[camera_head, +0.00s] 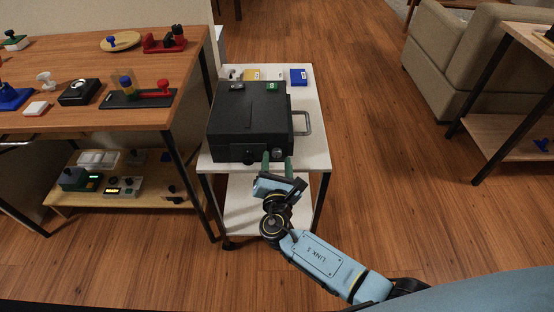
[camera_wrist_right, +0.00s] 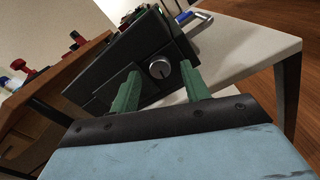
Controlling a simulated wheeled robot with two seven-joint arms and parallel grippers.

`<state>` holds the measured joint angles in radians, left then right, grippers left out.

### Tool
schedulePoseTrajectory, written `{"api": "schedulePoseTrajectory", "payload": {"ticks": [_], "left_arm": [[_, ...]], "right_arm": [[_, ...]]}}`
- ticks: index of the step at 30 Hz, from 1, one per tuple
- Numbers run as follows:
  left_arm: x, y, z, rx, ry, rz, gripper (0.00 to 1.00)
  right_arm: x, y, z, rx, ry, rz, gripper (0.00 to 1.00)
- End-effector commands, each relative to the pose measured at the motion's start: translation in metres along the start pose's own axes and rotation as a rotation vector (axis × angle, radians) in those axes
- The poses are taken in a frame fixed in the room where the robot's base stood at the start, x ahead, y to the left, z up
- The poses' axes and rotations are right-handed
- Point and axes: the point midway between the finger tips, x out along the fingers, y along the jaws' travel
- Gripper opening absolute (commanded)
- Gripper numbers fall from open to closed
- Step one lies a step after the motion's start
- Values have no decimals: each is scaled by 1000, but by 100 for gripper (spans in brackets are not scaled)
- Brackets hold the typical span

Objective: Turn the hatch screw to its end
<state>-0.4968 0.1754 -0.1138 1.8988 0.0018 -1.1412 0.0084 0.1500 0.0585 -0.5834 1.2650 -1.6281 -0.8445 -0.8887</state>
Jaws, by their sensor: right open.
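A black box (camera_head: 246,118) stands on the white cart. On its front face, toward the right, is a round grey knob with a dark line across it, which looks like the hatch screw (camera_wrist_right: 160,68). In the wrist view the fingers (camera_wrist_right: 160,80) are spread, one to each side of the knob. They appear apart from it. My left gripper is not in view.
A blue block (camera_head: 298,77) lies behind the box. A wooden table (camera_head: 60,52) with several gadgets stands at the left.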

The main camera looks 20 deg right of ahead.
Motion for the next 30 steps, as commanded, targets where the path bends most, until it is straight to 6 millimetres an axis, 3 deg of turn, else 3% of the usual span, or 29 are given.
{"api": "schedulePoseTrajectory", "payload": {"ticks": [6, 15, 21, 30], "left_arm": [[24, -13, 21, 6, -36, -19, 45], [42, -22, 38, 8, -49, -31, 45], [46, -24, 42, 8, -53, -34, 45], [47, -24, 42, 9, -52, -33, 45]], "right_arm": [[-47, 0, 1, 0, 5, 0, 47], [-106, 0, 0, 0, 3, -1, 47], [-122, -1, 0, 0, 2, -2, 47], [-124, 0, 0, 0, 1, -1, 47]]}}
